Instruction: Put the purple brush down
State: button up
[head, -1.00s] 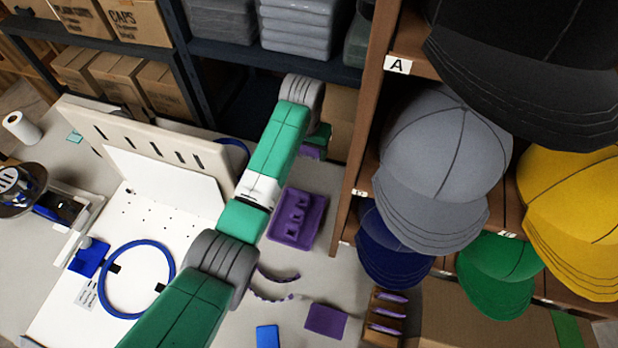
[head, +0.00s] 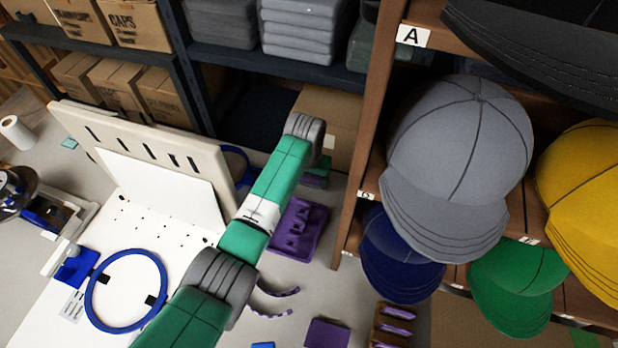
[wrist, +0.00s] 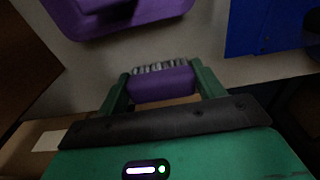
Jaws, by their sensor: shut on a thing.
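The purple brush (wrist: 162,84) has a row of grey bristles and is clamped between the two green fingers of my gripper (wrist: 162,88). In the head view my gripper is mostly hidden behind my own wrist, with a little of the purple brush (head: 313,183) showing below it. The brush is just behind the purple moulded tray (head: 318,215) on the grey table. The wrist view shows the near part of that tray (wrist: 140,14) at the top, apart from the brush. I cannot tell whether the brush touches the table.
A blue part (wrist: 268,25) lies at the upper right of the wrist view. A cap rack (head: 362,165) stands close on the right. A slotted board (head: 150,140) stands at left, with a blue hoop (head: 163,285) before it. Purple curved strips (head: 275,312) lie in front of the tray.

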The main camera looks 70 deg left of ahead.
aim_at(307, 179)
jog(key=o, duration=1.1)
jog(key=shift+f, duration=0.1)
notch_tip(307, 179, up, 12)
jog(key=p, duration=0.5)
jog(key=shift+s+d, duration=0.4)
jog(key=shift+s, duration=0.05)
jog(key=shift+r, duration=0.2)
